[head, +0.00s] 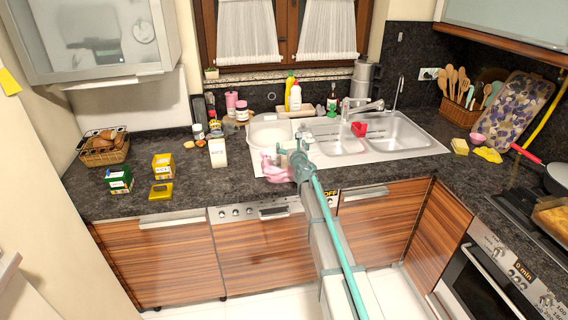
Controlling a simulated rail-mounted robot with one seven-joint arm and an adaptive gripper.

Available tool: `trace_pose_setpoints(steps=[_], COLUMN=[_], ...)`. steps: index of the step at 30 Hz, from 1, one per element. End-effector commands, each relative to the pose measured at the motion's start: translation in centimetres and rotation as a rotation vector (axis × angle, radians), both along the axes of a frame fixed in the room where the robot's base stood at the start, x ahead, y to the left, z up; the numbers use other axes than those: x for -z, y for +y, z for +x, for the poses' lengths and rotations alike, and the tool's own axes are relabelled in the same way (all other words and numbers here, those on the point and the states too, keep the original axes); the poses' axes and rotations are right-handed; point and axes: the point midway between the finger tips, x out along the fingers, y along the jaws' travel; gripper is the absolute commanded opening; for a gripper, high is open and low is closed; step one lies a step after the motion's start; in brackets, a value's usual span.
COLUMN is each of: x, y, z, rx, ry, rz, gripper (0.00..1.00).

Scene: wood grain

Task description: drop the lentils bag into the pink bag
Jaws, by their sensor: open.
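The pink bag (272,170) is on the counter at the front left of the sink, partly behind my gripper. My gripper (298,152) is open beside the pink bag and over the sink's near edge; its fingers are small and partly hidden by the arm. I see nothing held. No label reading lentils can be made out. A yellow pack (163,166), a green box (119,180) and a flat yellow pack (161,191) are on the left counter; I cannot tell which, if any, is the lentils bag. A white rice pack (218,152) stands to their right.
A bread basket (104,149) is at the far left. Jars and bottles stand behind the sink (416,150), with a red item (359,129) at its middle. The counter between the packs and the pink bag is largely clear.

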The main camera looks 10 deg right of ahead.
Motion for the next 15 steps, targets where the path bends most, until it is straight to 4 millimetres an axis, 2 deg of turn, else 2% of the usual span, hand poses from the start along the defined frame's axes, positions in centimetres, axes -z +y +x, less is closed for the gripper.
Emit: trace_pose_setpoints(steps=[15], x=[-0.5], y=[-0.7], z=[-9.4], rx=[0.001], ry=[0.0], rz=[0.0], gripper=[1.0])
